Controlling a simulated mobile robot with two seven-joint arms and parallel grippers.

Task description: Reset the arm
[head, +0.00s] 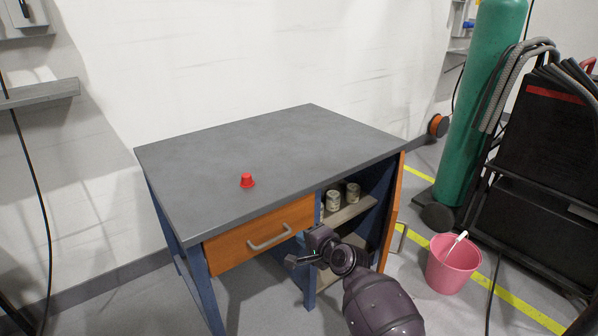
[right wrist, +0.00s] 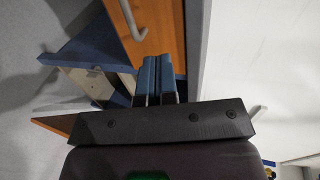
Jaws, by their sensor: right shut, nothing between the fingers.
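My right arm comes in from the bottom of the head view, and its gripper (head: 301,240) is just in front of the workbench, by the right end of the drawer. In the right wrist view the two blue-tipped fingers (right wrist: 157,78) lie close together, shut with nothing between them. Whether they touch the bench I cannot tell. My left gripper is not in view.
The workbench (head: 290,145) has an orange drawer (head: 235,250), shut, and an open orange door (head: 393,210) at right. A red cap-like object (head: 247,180) stands on top. Cans (head: 333,201) sit on the shelf. A pink bucket (head: 452,270) stands right.

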